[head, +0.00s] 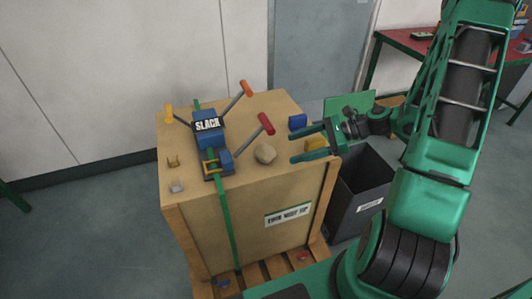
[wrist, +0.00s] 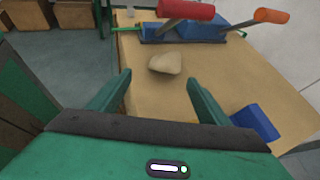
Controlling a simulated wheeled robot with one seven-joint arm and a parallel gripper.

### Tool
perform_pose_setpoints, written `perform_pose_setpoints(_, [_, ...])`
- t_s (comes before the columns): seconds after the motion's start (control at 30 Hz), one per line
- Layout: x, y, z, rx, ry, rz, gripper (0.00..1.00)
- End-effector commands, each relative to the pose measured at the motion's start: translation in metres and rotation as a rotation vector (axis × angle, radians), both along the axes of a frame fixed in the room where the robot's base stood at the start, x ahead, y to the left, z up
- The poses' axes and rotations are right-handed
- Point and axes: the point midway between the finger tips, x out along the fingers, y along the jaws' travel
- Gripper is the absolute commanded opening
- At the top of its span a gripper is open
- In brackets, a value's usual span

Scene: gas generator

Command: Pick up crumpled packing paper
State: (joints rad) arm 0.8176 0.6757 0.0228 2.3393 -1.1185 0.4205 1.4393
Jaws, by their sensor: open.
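The crumpled packing paper (head: 265,153) is a small beige-grey lump on top of the large wooden crate (head: 240,205), right of the blue strap device. In the wrist view the paper (wrist: 166,62) lies ahead of my gripper, between the lines of its two fingers. My gripper (head: 292,144) is green and open, with nothing between its fingers. In the head view its fingertips are just right of the paper and apart from it. In the wrist view the gripper (wrist: 158,82) shows both fingers spread wide.
A blue tensioner labelled SLACK (head: 208,125) with red, orange and yellow handles stands on the crate left of the paper. A blue block (head: 297,122) lies near the crate's right edge. A dark open bin (head: 362,195) stands right of the crate. A red table (head: 405,45) is behind.

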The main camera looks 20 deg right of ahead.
Motion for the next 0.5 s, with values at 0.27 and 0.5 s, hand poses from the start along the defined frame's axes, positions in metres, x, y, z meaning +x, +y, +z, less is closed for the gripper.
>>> perform_pose_setpoints(0.27, [0.014,0.01,-0.004,0.084,0.023,-0.055,0.71])
perform_pose_setpoints(0.5, [0.026,0.038,-0.017,0.081,0.023,-0.054,0.71])
